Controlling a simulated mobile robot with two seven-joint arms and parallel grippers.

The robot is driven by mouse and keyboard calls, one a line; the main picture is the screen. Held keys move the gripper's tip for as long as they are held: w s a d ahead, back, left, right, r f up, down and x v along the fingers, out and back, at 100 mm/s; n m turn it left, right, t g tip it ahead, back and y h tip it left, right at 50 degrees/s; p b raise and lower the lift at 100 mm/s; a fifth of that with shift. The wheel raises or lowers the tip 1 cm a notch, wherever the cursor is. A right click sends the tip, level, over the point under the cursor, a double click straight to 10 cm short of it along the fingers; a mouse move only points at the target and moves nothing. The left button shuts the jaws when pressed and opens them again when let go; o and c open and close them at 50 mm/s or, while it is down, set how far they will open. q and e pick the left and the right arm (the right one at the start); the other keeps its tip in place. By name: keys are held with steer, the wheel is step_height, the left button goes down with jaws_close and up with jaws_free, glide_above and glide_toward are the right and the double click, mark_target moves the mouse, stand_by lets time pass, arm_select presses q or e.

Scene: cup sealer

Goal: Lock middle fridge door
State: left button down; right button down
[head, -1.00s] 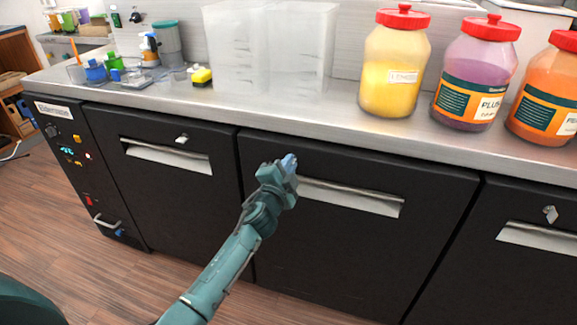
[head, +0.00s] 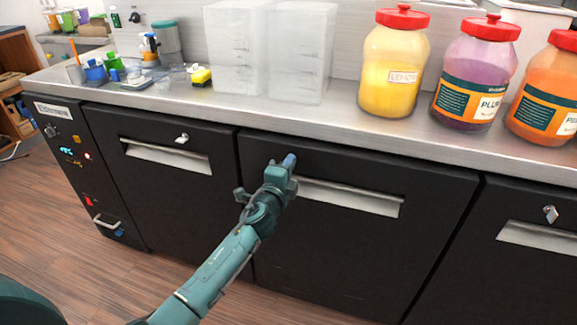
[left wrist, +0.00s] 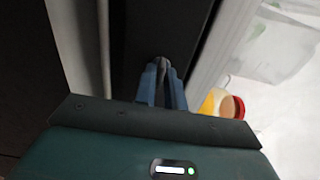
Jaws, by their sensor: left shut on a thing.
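The middle fridge door (head: 340,250) is a black panel under the steel counter and looks closed, with a long silver handle (head: 350,197). My left gripper (head: 288,161) is at the upper left of this door, left of and above the handle. In the left wrist view its blue fingers (left wrist: 162,88) are shut on a small grey piece, the key (left wrist: 161,63), against the dark door face. In the head view the gripper hides the key and lock, so I cannot tell the lock's state. My right gripper is not in view.
The left door (head: 160,185) and right door (head: 530,265) each have a silver key above the handle. The counter (head: 300,118) overhangs the doors and holds two clear containers, a sponge and several red-lidded jars. A control panel (head: 85,160) is at far left.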

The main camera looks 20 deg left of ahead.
arm_select(q)
steer(key=c, duration=1.6)
jaws_free()
steer(key=s, duration=1.3)
steer(key=shift+a+p, duration=0.2)
steer(key=shift+p, duration=0.15)
steer(key=shift+s, duration=0.1)
